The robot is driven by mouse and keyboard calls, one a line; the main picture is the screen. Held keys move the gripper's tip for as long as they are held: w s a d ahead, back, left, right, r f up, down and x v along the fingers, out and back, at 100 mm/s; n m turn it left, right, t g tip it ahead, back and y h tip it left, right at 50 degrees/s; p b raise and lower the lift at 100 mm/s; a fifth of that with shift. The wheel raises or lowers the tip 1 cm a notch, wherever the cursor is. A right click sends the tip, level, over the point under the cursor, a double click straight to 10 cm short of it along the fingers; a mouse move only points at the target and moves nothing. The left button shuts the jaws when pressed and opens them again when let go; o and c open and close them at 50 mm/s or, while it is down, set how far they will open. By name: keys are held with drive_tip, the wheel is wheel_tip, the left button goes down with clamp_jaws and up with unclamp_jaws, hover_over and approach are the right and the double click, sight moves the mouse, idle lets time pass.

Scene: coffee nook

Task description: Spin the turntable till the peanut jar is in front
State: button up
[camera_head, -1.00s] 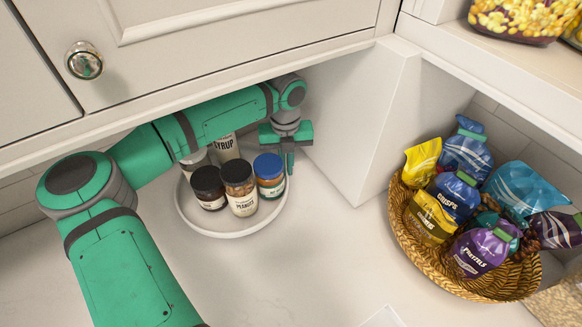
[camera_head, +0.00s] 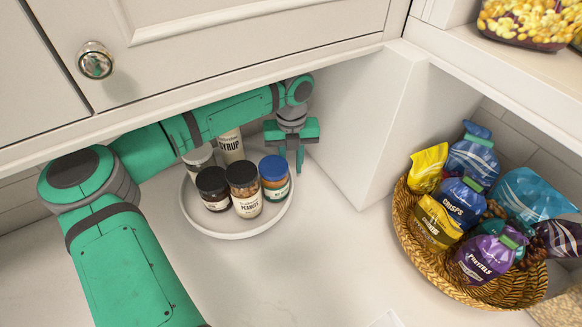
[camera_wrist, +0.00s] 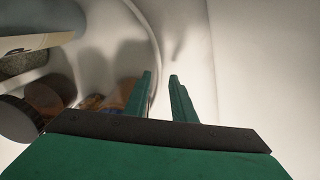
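The turntable (camera_head: 233,234) is a round white tray with a raised rim, on the counter under the cabinet. The peanut jar (camera_head: 247,203), dark-lidded with a "PEANUTS" label, stands near its front edge. A dark-lidded jar (camera_head: 213,193) is to its left and a blue-lidded jar (camera_head: 274,187) to its right. The syrup bottle (camera_head: 231,147) and another jar (camera_head: 199,159) stand behind, partly hidden by my arm. My gripper (camera_head: 292,166) points down at the turntable's right rim. In the wrist view its fingers (camera_wrist: 160,80) are apart, with the rim's curve passing between them; contact is unclear.
A white cabinet side wall (camera_head: 360,140) stands close to the right of my gripper. The cabinet underside is just above my arm. A wicker basket (camera_head: 425,262) of snack bags sits at the right. The counter in front of the turntable is clear.

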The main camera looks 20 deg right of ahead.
wheel_tip(320, 180, up, 6)
drive_tip(key=shift+f, duration=0.1)
idle(0.6)
